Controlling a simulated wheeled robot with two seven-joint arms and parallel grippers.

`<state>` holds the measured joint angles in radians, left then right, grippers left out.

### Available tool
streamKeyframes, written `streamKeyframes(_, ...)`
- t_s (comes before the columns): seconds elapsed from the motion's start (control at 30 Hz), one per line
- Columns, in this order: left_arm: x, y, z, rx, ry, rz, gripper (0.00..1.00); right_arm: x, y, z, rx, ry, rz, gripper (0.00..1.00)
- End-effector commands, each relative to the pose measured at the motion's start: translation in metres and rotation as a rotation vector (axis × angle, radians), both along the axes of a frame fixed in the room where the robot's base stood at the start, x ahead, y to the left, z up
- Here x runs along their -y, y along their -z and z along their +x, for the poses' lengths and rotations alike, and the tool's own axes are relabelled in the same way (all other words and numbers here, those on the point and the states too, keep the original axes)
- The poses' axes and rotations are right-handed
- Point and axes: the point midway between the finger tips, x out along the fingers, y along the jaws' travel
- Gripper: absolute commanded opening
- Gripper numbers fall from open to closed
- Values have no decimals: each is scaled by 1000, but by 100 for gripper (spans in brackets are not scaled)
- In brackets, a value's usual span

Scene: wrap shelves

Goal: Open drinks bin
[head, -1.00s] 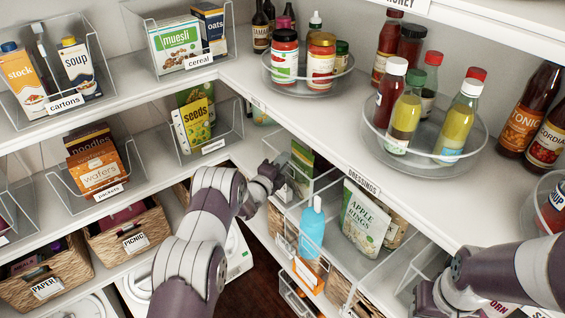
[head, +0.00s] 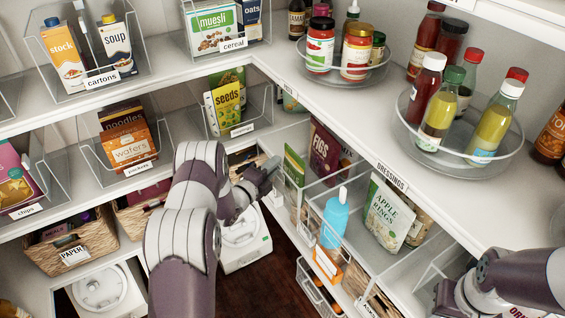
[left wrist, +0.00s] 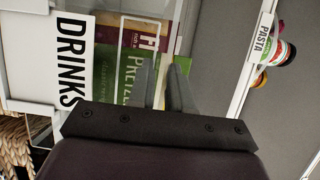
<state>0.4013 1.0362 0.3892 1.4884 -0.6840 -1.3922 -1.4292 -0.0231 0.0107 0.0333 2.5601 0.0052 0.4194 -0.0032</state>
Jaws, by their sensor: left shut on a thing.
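The drinks bin (head: 292,203) is a clear bin on the right-hand lower shelf, jutting out over the shelf's front edge. Its white DRINKS label (left wrist: 72,62) shows in the left wrist view. A green pretzel packet (head: 294,166) and a dark red figs packet (head: 325,150) stand in it. My left gripper (head: 270,174) is at the bin's front, shut on its front edge; its fingers also show in the left wrist view (left wrist: 164,82). The exact contact is hard to see. My right gripper (head: 448,298) is low at the right, its fingers unclear.
Beside the drinks bin, another clear bin holds a blue bottle (head: 334,218) and an apple rings bag (head: 388,212). The upper shelf carries turntables (head: 462,150) of bottles and jars. Baskets (head: 72,255) stand at left.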

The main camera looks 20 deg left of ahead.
Motion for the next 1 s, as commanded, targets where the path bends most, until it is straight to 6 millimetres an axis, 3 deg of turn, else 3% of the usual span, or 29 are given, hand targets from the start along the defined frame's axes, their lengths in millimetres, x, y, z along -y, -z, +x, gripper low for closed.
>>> streamKeyframes(0.3, -1, 0, -1, 0, -2, -1, 0, 0, 0, 0, 0, 0, 0, 43)
streamKeyframes(0.33, -1, 0, -1, 0, -2, -1, 22, 0, 0, 0, 0, 0, 0, 43)
streamKeyframes(0.4, -1, 0, -1, 1, -2, -1, 45, 0, 0, 0, 0, 0, 0, 43)
streamKeyframes(0.77, -4, 1, -8, -1, -3, -2, 45, 0, 3, 0, 0, 0, 0, 43)
streamKeyframes(1.0, -21, 4, -65, -2, -6, -3, 45, 0, 22, 0, 0, 0, 0, 43)
